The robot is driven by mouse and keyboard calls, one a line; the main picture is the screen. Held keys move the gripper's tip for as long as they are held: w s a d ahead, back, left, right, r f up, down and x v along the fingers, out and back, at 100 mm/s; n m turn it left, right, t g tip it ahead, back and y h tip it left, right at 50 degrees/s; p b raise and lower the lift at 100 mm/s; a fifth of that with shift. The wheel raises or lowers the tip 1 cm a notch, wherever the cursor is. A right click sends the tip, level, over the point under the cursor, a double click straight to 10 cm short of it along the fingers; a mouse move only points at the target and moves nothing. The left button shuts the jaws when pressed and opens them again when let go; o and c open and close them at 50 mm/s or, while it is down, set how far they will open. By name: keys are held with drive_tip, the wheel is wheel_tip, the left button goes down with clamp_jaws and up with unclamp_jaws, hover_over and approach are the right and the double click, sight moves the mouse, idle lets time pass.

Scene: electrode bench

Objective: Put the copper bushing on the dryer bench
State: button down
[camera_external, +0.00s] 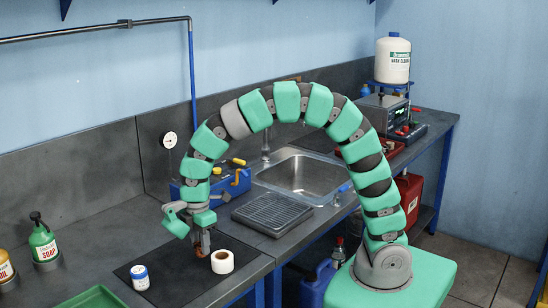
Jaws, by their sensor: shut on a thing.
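My gripper (201,246) points down over the front part of the dark bench, left of the sink. It is shut on a small copper-coloured piece, the copper bushing (202,253), which shows only in part between the fingers. The bushing is low over a black mat (185,279); I cannot tell whether it touches the mat. A white roll (222,262) stands just right of the gripper. Which surface is the dryer bench I cannot tell for sure.
A small white and blue jar (140,277) stands on the mat to the left. A green tray (93,300) and a green soap bottle (43,240) are further left. A black drain rack (271,212) and the sink (306,176) lie to the right. A blue toolbox (228,183) stands behind.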

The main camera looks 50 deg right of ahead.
wheel_tip(320, 180, up, 7)
drive_tip(key=shift+f, duration=0.2)
drive_tip(key=shift+r, duration=0.25)
drive_tip(key=shift+w+d+r+m, duration=0.1)
drive_tip(key=shift+w+d+m, duration=0.1)
drive_tip(key=shift+w+m, duration=0.15)
drive_tip(key=w+d+r+m, duration=0.2)
drive_tip(key=w+d+m, duration=0.7)
drive_tip(key=w+d, duration=0.35)
drive_tip(key=w+d+m, duration=0.3)
drive_tip(key=d, duration=0.3)
drive_tip(key=w+d+r+m, duration=0.1)
drive_tip(key=w+d+m, duration=0.2)
drive_tip(key=d, duration=0.3)
drive_tip(key=w+d+r+m, duration=0.1)
drive_tip(key=w+d+m, duration=0.2)
drive_tip(key=d, duration=0.4)
drive_tip(key=shift+w+m, duration=0.1)
drive_tip(key=shift+m, duration=0.65)
drive_tip(key=shift+r, duration=0.1)
